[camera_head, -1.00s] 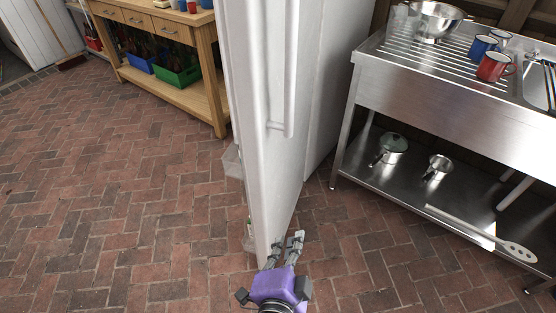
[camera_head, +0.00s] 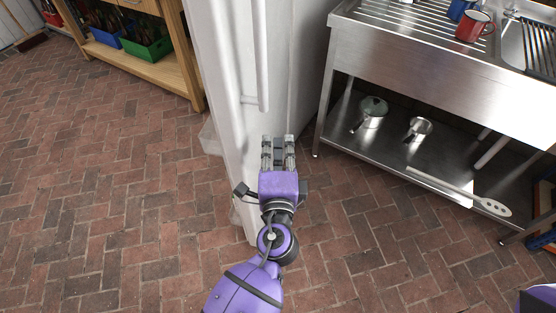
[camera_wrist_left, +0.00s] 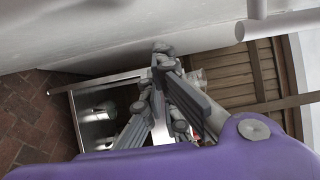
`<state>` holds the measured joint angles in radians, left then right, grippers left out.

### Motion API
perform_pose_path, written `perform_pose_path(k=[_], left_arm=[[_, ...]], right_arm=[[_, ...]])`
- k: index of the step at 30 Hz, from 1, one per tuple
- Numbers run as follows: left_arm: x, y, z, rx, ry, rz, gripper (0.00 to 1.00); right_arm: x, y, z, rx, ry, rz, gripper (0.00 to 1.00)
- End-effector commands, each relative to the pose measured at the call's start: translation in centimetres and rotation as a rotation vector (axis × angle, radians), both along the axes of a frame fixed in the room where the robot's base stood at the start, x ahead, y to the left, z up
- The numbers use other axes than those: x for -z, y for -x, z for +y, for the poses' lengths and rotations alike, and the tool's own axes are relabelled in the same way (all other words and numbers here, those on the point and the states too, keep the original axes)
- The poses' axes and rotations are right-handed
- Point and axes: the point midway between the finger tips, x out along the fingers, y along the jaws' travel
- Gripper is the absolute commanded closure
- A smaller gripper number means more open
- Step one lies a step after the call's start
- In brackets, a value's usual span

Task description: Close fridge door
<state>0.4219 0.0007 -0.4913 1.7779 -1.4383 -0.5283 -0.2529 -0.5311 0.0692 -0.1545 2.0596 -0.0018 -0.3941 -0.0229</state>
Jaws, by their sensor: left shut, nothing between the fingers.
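The white fridge door (camera_head: 214,70) stands open, its edge towards me, in the middle of the head view. Its long handle (camera_head: 262,75) is on the right-hand face, and clear door shelves (camera_head: 209,140) stick out on the left. My left gripper (camera_head: 278,140) is shut and empty, on the handle side of the door and below the handle. In the left wrist view, the door (camera_wrist_left: 120,35) fills the top, with its handle (camera_wrist_left: 275,25) at upper right and the fingers (camera_wrist_left: 165,60) close by. Whether they touch the door cannot be told. My right gripper is out of view.
A steel sink table (camera_head: 410,60) stands right of the fridge, with pots (camera_head: 372,110) and a skimmer (camera_head: 460,190) on its lower shelf. A wooden bench (camera_head: 150,60) with crates stands at upper left. The brick floor (camera_head: 100,190) left of the door is clear.

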Motion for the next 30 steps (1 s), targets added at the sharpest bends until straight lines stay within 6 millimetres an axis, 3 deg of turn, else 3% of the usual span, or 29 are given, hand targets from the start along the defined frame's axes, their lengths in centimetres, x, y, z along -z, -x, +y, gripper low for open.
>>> perform_pose_path(k=[3, 7, 23, 30], left_arm=[[-0.2, -0.5, 2.1, -0.001, -0.003, -0.001, 1.0], [-0.1, -0.8, 3.3, -0.001, -0.001, -0.001, 1.0], [0.1, -1.0, 4.0, 0.002, 0.001, 0.001, 1.0], [0.2, -1.4, 6.0, 0.033, -0.004, 0.001, 1.0]], right_arm=[[-0.5, -0.1, -0.2, 0.0, 0.003, -0.001, 0.6], [-0.6, 0.0, -0.3, -0.001, 0.004, 0.001, 0.6], [-0.8, 0.0, -0.3, 0.001, 0.005, -0.001, 0.6], [-0.8, 0.2, -0.4, 0.002, 0.006, 0.001, 0.6]])
